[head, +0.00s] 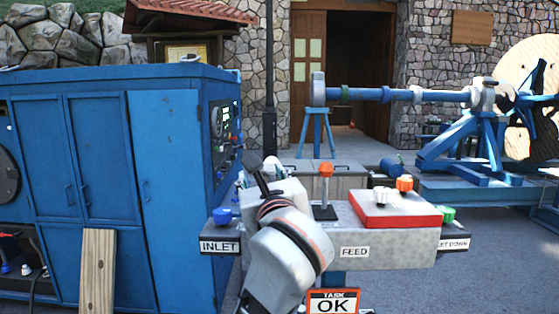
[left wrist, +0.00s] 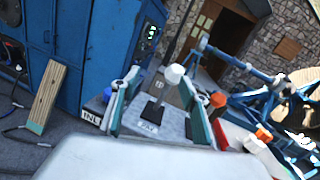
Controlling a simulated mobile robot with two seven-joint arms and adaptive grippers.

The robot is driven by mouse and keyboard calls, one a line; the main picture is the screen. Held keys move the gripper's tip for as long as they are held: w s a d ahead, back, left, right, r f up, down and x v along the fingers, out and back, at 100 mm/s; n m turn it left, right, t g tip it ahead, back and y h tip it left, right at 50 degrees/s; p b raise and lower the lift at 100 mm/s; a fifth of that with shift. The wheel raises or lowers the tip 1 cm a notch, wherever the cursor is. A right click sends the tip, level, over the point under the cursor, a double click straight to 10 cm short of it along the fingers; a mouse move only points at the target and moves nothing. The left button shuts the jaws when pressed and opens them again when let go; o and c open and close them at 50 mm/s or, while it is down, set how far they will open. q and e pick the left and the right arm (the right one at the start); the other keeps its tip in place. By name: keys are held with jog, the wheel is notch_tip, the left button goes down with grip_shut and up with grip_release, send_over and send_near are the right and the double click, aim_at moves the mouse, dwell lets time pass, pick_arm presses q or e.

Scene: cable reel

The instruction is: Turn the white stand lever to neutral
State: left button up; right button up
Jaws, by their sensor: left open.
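The white stand lever shows in the left wrist view with a pale knob (left wrist: 174,73) on a short stem, tilted, rising from a dark base plate on the grey control stand (left wrist: 172,128). In the head view my left arm largely hides it; a pale knob (head: 271,162) shows just beyond the gripper. My left gripper (left wrist: 160,82) is open, its two teal-edged fingers on either side of the lever. I cannot tell whether a finger touches it. In the head view the left gripper (head: 262,183) is over the left part of the stand (head: 385,246). My right gripper is out of view.
An orange-knobbed lever (head: 326,172) stands right of the gripper. A red plate (head: 405,219) carries white and orange knobs. Blue (head: 222,216) and green (head: 447,215) knobs sit at the stand's ends. A blue cabinet (head: 165,180) stands close on the left.

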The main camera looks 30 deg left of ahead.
aim_at(272, 168)
pick_arm(q)
jog(key=shift+w+d+r+t+h, duration=0.25)
jog(key=shift+d+h, duration=0.15)
jog(key=shift+d, duration=0.15)
jog(key=shift+w+d+r+t+h, duration=0.15)
jog(key=shift+w+d+h, duration=0.1)
jog(key=shift+d+h, duration=0.2)
jog(key=shift+w, duration=0.25)
jog(key=p+x, duration=0.1)
jog(key=x, duration=0.6)
jog(key=shift+a+f, duration=0.1)
jog(key=shift+a, duration=0.1)
jog(key=shift+w, duration=0.1)
grip_shut()
